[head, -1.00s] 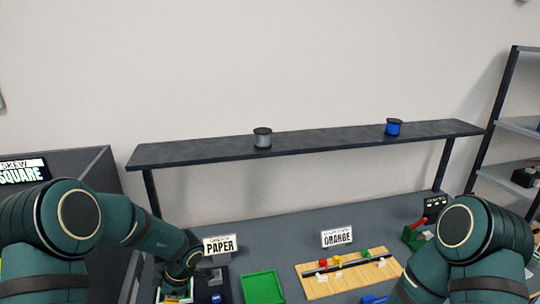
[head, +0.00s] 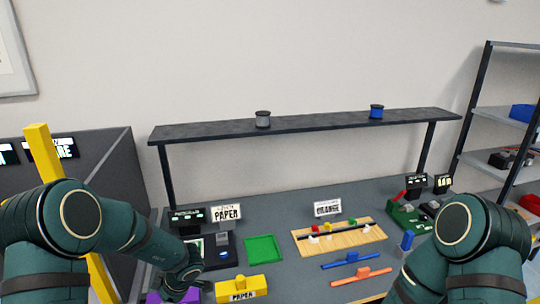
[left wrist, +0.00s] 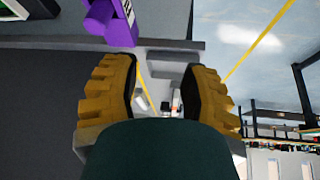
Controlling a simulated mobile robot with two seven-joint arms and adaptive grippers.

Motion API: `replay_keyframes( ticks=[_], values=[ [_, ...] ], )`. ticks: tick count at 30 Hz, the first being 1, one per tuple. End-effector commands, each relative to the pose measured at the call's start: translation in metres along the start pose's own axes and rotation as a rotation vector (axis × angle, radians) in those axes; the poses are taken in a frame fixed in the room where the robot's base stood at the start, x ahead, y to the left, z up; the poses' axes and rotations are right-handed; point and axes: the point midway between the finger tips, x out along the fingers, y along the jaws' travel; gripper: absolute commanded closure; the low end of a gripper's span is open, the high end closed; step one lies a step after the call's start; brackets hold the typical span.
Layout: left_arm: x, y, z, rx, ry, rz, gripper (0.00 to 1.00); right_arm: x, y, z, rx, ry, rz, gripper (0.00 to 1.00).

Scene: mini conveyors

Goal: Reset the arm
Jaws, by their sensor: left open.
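My left arm comes in from the left in the head view, bent at the elbow, with its wrist low over the front left of the table; its fingers are hidden there. In the left wrist view my left gripper (left wrist: 158,95) is open, its two ridged yellow fingers apart with nothing held between them. A purple piece (left wrist: 112,22) with a label lies beyond the fingertips; a purple piece also shows beside the wrist in the head view (head: 160,297). My right arm is bent at the right, and its gripper is out of view.
On the table (head: 285,270) are a yellow block (head: 242,284) marked PAPER, a green tray (head: 264,249), a wooden board (head: 340,238) with coloured pieces, and blue and orange bars. A dark shelf (head: 300,124) with two spools spans the back. A yellow post (head: 43,153) stands at left.

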Motion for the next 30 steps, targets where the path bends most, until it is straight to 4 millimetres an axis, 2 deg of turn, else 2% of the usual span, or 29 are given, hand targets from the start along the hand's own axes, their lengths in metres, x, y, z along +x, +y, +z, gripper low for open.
replay_keyframes(
  ticks=[1,5,8,14,20,24,30],
  values=[
    [0.009,-0.002,0.005,0.048,0.008,0.032,0.56,0.005,0.002,0.001,0.0,0.0,0.0,0.53],
    [0.026,-0.003,0.019,0.19,0.015,0.138,0.56,0.011,0.004,0.002,-0.001,-0.002,0.001,0.53],
    [0.037,-0.007,0.038,0.322,-0.003,0.229,0.56,0.017,0.006,0.004,-0.001,-0.004,0.002,0.53],
    [0.052,-0.029,0.089,0.603,-0.101,0.393,0.56,0.028,0.01,0.006,-0.002,-0.008,0.003,0.53],
    [0.056,-0.075,0.148,0.892,-0.269,0.524,0.56,0.04,0.014,0.009,-0.003,-0.011,0.005,0.53],
    [0.053,-0.118,0.183,1.083,-0.406,0.588,0.56,0.046,0.016,0.011,-0.004,-0.013,0.005,0.53],
    [0.045,-0.166,0.21,1.265,-0.547,0.638,0.56,0.052,0.018,0.012,-0.005,-0.015,0.006,0.53]
  ],
)
